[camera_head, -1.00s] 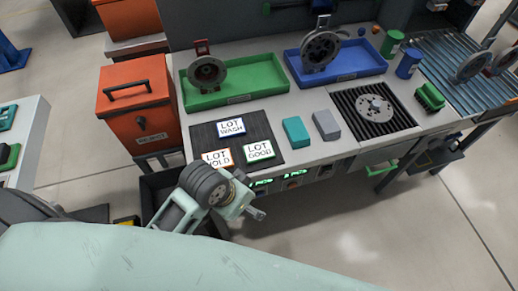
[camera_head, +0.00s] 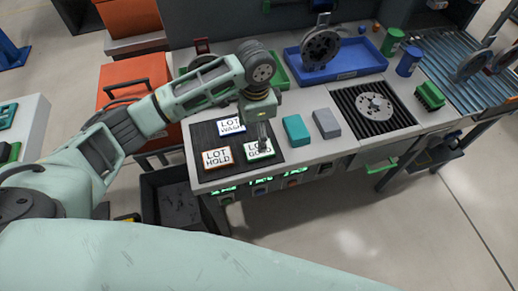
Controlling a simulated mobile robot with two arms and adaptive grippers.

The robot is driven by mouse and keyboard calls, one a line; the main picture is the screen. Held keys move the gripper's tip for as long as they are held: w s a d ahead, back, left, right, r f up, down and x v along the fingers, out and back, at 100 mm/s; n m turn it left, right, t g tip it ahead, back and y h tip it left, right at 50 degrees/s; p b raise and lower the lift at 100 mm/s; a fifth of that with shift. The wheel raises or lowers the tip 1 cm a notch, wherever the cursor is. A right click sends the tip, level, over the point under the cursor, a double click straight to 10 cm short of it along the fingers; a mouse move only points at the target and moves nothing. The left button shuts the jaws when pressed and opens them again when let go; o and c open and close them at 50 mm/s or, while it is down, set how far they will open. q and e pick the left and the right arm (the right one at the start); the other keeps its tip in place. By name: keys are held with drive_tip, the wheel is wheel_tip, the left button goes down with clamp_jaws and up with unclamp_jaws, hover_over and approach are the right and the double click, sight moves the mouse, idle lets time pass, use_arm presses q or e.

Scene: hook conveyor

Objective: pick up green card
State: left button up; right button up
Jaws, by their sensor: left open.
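The green card, a white card with a green border reading LOT GOOD (camera_head: 254,152), lies on a dark ribbed mat (camera_head: 204,140) near the bench's front edge. My left gripper (camera_head: 264,146) points down at the card and covers part of its lettering. It is open; I cannot tell whether its fingertips touch the card. An orange-bordered LOT HOLD card (camera_head: 217,158) lies to its left. A blue-bordered LOT WASH card (camera_head: 229,125) lies behind, beside the gripper. My right gripper is not in view.
A teal block (camera_head: 295,129) and a grey block (camera_head: 327,124) stand close to the right of the mat. A blue tray (camera_head: 350,64) holds a wheel-like part. A green tray (camera_head: 281,74) is partly hidden behind my left arm.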

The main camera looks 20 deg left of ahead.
use_arm(q)
drive_tip(key=shift+a+f, duration=0.1)
drive_tip(key=shift+f, duration=0.15)
drive_tip(key=f, duration=0.2)
drive_tip(key=f+p, duration=0.1)
drive_tip(key=f, duration=0.4)
drive_tip(key=shift+w+d+p, duration=0.1)
drive_tip(key=shift+d+p, duration=0.3)
drive_tip(key=c, duration=1)
drive_tip(key=shift+c, duration=0.2)
drive_tip(key=shift+r, duration=0.1)
